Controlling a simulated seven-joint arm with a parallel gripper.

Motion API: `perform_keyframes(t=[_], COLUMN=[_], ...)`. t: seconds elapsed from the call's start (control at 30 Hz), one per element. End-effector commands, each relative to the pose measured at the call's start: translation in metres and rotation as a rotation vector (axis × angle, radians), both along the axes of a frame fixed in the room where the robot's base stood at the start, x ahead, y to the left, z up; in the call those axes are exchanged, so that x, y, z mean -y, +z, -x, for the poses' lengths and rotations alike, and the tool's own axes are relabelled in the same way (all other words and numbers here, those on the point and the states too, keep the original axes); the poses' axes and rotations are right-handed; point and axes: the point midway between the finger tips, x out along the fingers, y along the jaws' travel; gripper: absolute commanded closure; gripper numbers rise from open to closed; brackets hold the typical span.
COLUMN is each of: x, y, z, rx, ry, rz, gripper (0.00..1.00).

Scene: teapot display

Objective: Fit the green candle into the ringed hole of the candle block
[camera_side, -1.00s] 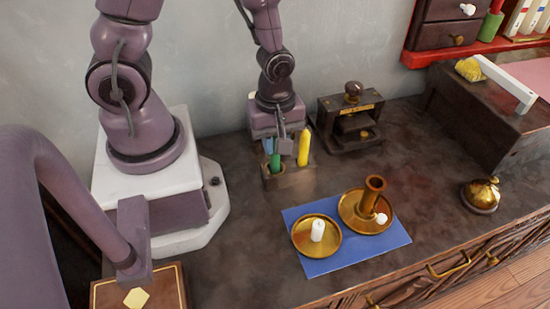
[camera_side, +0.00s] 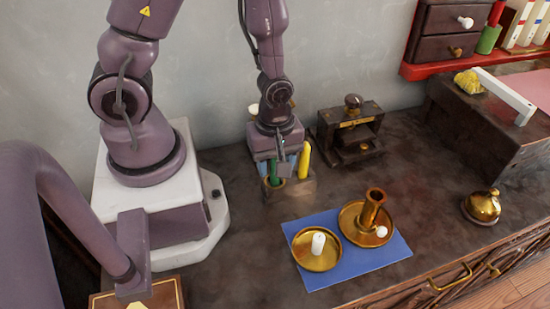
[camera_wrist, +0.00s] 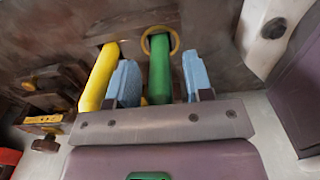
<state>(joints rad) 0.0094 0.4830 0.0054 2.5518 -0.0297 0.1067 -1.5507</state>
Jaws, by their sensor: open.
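The wooden candle block (camera_side: 302,188) stands on the dark tabletop below my gripper. The green candle (camera_wrist: 159,72) stands upright at its left hole, beside a yellow candle (camera_side: 304,160). The green candle also shows in the side view (camera_side: 273,172), partly hidden by a finger. Its lower end appears to be inside the brass ring (camera_wrist: 176,42) around the hole; how deep it sits I cannot tell. My gripper (camera_wrist: 158,82) is open, with one pale blue finger on each side of the green candle. Gaps show between candle and fingers in the wrist view.
A small dark wooden press (camera_side: 350,130) stands right of the block. In front lies a blue mat (camera_side: 345,274) with two brass candleholders (camera_side: 318,265) (camera_side: 350,222). A brass bell (camera_side: 481,207) is further right. The tabletop between mat and bell is clear.

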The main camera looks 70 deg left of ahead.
Motion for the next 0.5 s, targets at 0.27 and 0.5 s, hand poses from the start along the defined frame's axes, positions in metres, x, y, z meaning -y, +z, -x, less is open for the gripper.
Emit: perform_keyframes(t=[0.27, 0.5], x=[-0.001, 0.001], y=[0.019, 0.061], z=[-0.002, -0.002], rx=[0.005, 0.007], ry=[-0.003, -0.004], rz=[-0.005, 0.0], gripper=[0.53, 0.53])
